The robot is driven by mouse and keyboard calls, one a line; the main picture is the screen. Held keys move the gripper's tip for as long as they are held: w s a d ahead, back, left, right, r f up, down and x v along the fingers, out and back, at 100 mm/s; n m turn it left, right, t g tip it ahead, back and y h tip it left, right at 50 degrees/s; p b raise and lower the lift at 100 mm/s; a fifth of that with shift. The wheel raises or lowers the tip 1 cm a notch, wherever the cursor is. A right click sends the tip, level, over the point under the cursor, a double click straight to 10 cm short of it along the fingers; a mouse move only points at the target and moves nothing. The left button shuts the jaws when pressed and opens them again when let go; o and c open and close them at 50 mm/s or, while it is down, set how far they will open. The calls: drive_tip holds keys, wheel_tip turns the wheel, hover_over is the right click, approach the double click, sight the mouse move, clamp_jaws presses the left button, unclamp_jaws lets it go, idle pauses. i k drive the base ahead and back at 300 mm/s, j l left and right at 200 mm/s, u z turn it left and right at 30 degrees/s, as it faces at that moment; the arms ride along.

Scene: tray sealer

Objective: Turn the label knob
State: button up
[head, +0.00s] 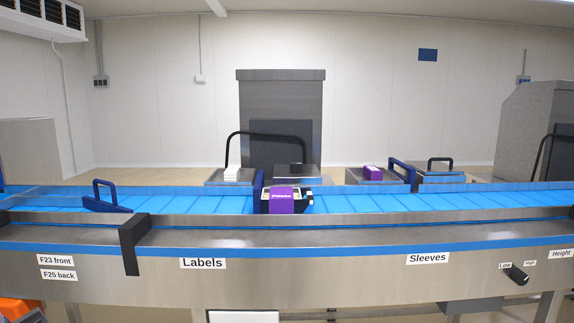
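A black knob (518,275) sticks out from the steel front panel of the conveyor at the right. It sits between small tags reading "Low" (505,266) and "High" (530,263). A sign reading "Labels" (203,263) is on the front panel left of centre, with no knob visible right beside it. Whether the black knob is the label knob, I cannot tell. My gripper is not in view.
A blue conveyor belt (380,203) runs across the view, carrying a purple-sleeved pack (282,202). A black bracket (131,243) overhangs the front rail. "Sleeves" (427,258) and "Height" (562,254) signs are at the right. An orange object (14,309) is at lower left.

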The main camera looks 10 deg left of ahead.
sight(295, 167)
drive_tip(key=i+l+u, duration=0.3)
drive_tip(key=i+l, duration=0.15)
drive_tip(key=l, duration=0.15)
drive_tip(key=i+l+u, duration=0.3)
drive_tip(key=l, duration=0.4)
drive_tip(key=i+l+u, duration=0.15)
drive_tip(key=i+l, duration=0.1)
drive_tip(key=i, duration=0.45)
drive_tip(key=i+l, duration=0.15)
drive_tip(key=i, duration=0.4)
